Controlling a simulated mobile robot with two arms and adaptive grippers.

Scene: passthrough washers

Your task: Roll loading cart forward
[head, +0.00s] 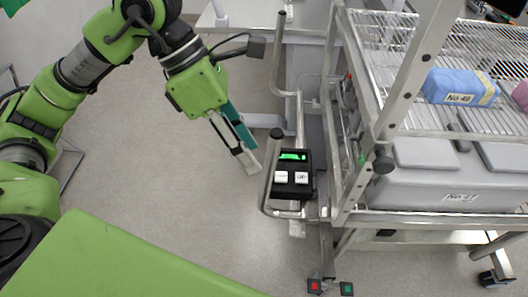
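The loading cart (343,190) is a metal frame on the right side of the head view, with a wire shelf above and a lower deck. Bent metal handles (265,197) with dark knobs stick out from its left side. A black control box (293,175) with a green display and two white buttons sits beside the lower handle. My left gripper (250,160) points down and to the right, just left of the handles, and looks clear of them. Its fingers appear close together, seen side-on, so their opening is unclear. My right gripper is not in view.
Red (314,286) and green (346,289) pedals are near the floor. A caster (492,279) shows at lower right. Open floor (180,200) lies left of the cart.

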